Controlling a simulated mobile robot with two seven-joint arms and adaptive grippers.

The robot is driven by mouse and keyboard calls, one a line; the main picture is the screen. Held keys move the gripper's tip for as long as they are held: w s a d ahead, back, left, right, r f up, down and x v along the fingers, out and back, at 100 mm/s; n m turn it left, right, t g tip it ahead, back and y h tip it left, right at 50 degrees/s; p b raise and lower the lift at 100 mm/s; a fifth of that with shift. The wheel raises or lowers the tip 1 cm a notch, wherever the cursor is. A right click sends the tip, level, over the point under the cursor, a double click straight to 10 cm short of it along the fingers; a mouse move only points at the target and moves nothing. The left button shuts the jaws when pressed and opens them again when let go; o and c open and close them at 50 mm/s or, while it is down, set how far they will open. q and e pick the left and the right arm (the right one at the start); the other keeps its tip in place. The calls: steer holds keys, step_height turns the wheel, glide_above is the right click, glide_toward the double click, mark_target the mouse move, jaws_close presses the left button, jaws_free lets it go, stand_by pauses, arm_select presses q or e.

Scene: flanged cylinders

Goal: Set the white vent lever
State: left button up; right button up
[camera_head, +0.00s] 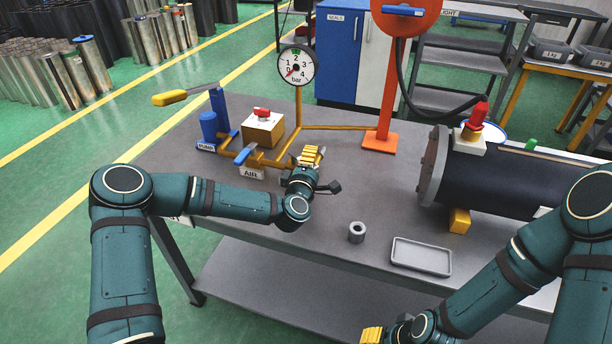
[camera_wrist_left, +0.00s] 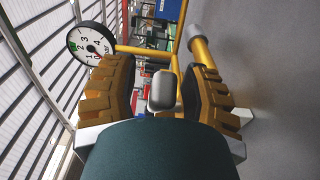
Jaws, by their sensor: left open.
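A pale grey-white rounded grip (camera_wrist_left: 163,90), which looks like the vent lever, shows in the left wrist view between my left gripper's fingers. A clear gap is visible on its left; I cannot tell whether the right finger touches it. My left gripper (camera_wrist_left: 163,75) is open around it. In the head view my left gripper (camera_head: 314,168) is at the near end of the yellow pipework, and the lever is hidden behind it. My right gripper (camera_head: 372,335) is partly cut off at the bottom edge; its jaws cannot be read.
A gauge (camera_head: 296,65) stands behind on a yellow pipe. A blue valve handle (camera_head: 245,153), a box with a red knob (camera_head: 263,128) and a yellow-handled pump lever (camera_head: 183,95) are left. A flanged cylinder (camera_head: 490,180) lies right. A grey ring (camera_head: 356,232) and tray (camera_head: 421,257) are in front.

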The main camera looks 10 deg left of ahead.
arm_select(q)
steer(key=s, duration=1)
steer(key=shift+s, duration=0.15)
steer(key=shift+a, duration=0.1)
